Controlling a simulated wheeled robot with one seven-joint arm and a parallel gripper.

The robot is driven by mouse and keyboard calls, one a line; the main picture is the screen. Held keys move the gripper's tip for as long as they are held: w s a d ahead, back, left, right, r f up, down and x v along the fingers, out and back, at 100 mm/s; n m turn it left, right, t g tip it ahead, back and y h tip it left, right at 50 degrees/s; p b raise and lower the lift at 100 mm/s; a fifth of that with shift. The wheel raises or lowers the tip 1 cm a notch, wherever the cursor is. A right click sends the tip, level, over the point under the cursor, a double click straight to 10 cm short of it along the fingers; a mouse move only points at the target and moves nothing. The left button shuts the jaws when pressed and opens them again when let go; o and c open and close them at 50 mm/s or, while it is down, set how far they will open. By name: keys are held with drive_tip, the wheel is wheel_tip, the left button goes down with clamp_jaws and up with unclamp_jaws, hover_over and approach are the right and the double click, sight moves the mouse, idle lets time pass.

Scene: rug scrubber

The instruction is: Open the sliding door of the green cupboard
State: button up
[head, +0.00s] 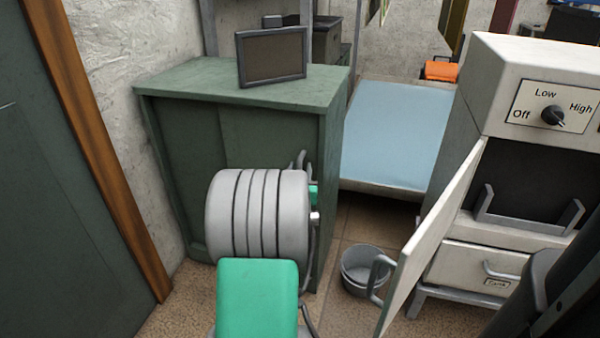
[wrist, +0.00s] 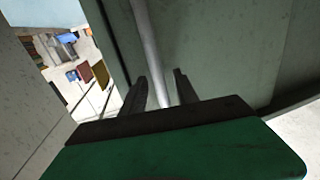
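The green cupboard (head: 240,96) stands against the wall in the head view. Its front has two panels, and a vertical seam divides them. The door panel (head: 268,136) on the right has a grey bar handle (head: 301,158) near its right edge, partly hidden by my arm. In the wrist view the handle (wrist: 147,35) runs down between the two dark fingers of my gripper (wrist: 161,84). The fingers are apart, one on each side of the bar, with a small gap visible on the right. In the head view my arm hides the fingers.
A dark framed panel (head: 272,56) stands on the cupboard top. A light-blue bed (head: 392,135) lies behind to the right. A grey bucket (head: 362,272) sits on the floor. A white heater-like cabinet (head: 530,75) has its door (head: 430,240) swung out on the right.

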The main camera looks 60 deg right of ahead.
drive_tip(key=shift+c, duration=0.4)
clamp_jaws()
drive_tip(key=shift+w, duration=0.1)
idle(0.8)
